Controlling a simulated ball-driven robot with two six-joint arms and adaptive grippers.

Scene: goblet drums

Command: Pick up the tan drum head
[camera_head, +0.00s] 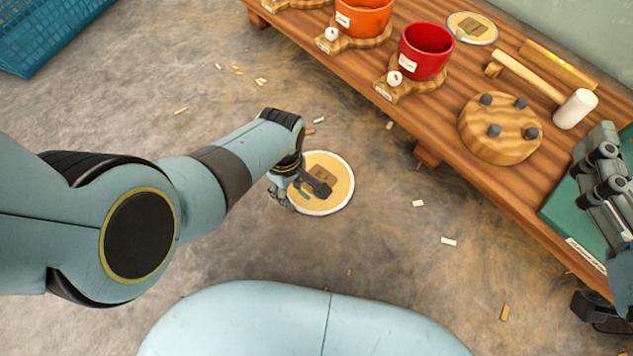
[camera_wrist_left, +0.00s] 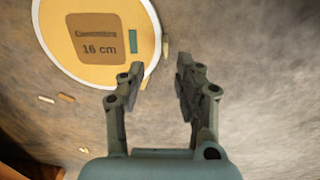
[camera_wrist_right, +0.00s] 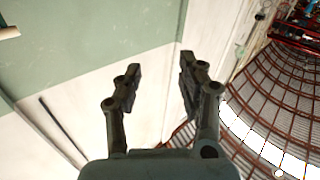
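A tan drum head (camera_head: 340,190) with a white rim lies flat on the floor, left of the workbench. In the left wrist view the drum head (camera_wrist_left: 75,62) shows a brown label reading 16 cm and a small green mark. My left gripper (camera_head: 300,191) is over its left part and hides some of it. In the left wrist view the fingers (camera_wrist_left: 158,72) are open and empty, with the near rim by the left fingertip; contact is unclear. My right gripper (camera_wrist_right: 160,70) is open and empty, at the right edge of the head view. A similar tan disc (camera_head: 487,35) lies on the bench.
The wooden workbench (camera_head: 520,185) carries a red cup (camera_head: 427,55), an orange cup (camera_head: 364,17), a mallet (camera_head: 575,108) and a round pegged block (camera_head: 495,145). A blue basket (camera_head: 45,35) stands far left. Small chips are scattered on the otherwise clear floor.

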